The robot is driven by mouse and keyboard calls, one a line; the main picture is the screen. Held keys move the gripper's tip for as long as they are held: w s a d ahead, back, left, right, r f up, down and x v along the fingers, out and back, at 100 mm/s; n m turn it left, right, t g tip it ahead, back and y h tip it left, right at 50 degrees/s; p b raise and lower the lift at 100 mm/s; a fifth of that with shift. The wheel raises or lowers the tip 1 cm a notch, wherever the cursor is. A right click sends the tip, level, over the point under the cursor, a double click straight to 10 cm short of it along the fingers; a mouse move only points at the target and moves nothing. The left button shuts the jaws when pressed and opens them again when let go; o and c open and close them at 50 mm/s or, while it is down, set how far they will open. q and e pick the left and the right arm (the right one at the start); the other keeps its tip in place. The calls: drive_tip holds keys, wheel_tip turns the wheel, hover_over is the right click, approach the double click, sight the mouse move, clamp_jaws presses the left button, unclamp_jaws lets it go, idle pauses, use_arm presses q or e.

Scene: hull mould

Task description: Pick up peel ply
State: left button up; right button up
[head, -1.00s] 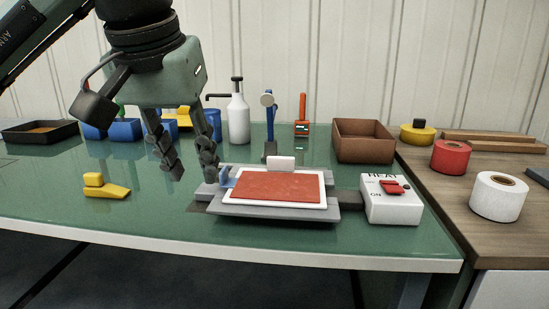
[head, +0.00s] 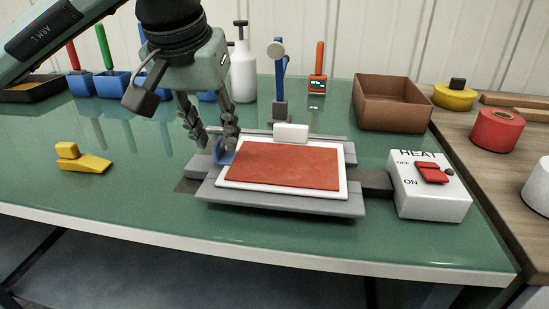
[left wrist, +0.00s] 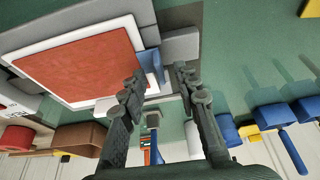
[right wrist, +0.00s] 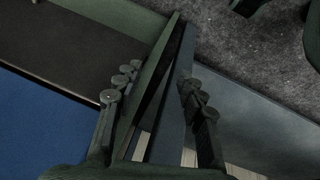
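A flat red-orange sheet (head: 285,165), likely the peel ply, lies on a white plate (head: 225,181) on the grey heated base (head: 285,203). A small blue tab (head: 222,157) stands at the plate's left edge; it also shows in the left wrist view (left wrist: 150,66). My left gripper (head: 212,139) is open and empty, just above and beside the blue tab. In the left wrist view its spread fingers (left wrist: 160,85) point toward the tab, which appears between their tips. My right gripper (right wrist: 157,85) shows only in its wrist view, fingers apart, with dark panels beyond.
A white heat switch box (head: 430,190) stands right of the base. A white block (head: 291,133) sits at the plate's back edge. Behind are a white pump bottle (head: 243,70) and a brown box (head: 392,103). A yellow wedge tool (head: 83,161) lies left on open green table.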

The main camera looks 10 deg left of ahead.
use_arm(q)
drive_tip(key=shift+w+f, duration=0.2)
drive_tip(key=shift+f, duration=0.25)
clamp_jaws()
drive_tip(key=shift+r, duration=0.2)
wheel_tip(320, 180, up, 4)
drive_tip(key=shift+w+a+r, duration=0.1)
drive_tip(key=shift+w+a, duration=0.05)
drive_tip(key=w+a+r+p, duration=0.1)
drive_tip(key=w+a+r, duration=0.4)
drive_tip(key=a+r, duration=0.3)
drive_tip(key=shift+a+r+p, duration=0.15)
drive_tip(key=shift+a+p, duration=0.25)
drive_tip(key=shift+a, duration=0.65)
use_arm(e)
drive_tip(key=shift+r, duration=1.1)
